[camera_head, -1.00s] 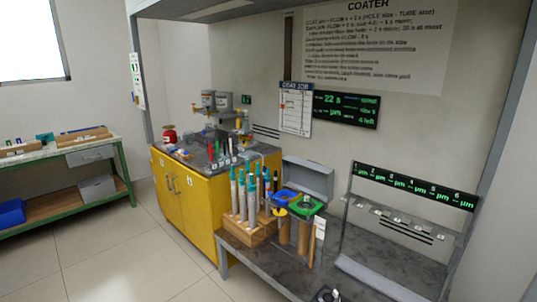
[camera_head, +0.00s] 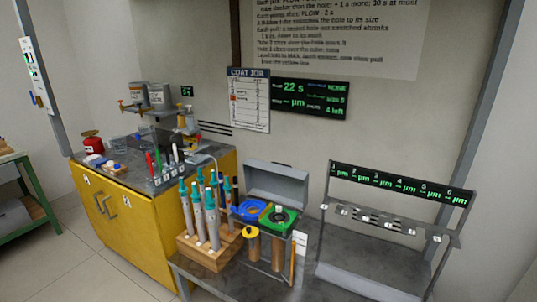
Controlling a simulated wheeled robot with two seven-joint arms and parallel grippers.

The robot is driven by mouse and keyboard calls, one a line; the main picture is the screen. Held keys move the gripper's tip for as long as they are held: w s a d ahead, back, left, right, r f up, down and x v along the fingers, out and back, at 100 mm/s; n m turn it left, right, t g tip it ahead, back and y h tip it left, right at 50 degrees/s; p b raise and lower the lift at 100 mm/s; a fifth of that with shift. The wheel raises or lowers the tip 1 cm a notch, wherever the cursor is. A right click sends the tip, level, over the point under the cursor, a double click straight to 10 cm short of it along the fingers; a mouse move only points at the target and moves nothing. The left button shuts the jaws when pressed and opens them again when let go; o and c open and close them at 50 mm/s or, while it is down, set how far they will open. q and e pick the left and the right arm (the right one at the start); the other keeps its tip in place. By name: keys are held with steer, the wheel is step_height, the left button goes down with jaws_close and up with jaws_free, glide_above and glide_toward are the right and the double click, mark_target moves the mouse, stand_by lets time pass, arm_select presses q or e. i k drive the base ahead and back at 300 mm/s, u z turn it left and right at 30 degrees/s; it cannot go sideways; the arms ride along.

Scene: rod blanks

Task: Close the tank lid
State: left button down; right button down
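A grey box-like lid (camera_head: 277,183) stands raised and open on the bench. I take it to be the tank lid. In front of it are a blue ring-shaped top (camera_head: 247,209) and a green square top (camera_head: 267,219) with a dark round opening. Brown cylinders (camera_head: 278,250) show below these tops. The tank body under the lid is mostly hidden by them. Neither of my grippers shows in the head view.
A wooden block (camera_head: 208,254) holding several grey rods with teal tops stands left of the lid. A metal rack (camera_head: 390,222) with a numbered display stands on the right. A yellow cabinet (camera_head: 135,220) stands at the left. A coat job sheet (camera_head: 248,101) hangs behind.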

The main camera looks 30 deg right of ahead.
mark_target(280, 182)
steer(key=z, duration=0.3)
steer(key=i, duration=1.1)
steer(key=z, duration=0.5)
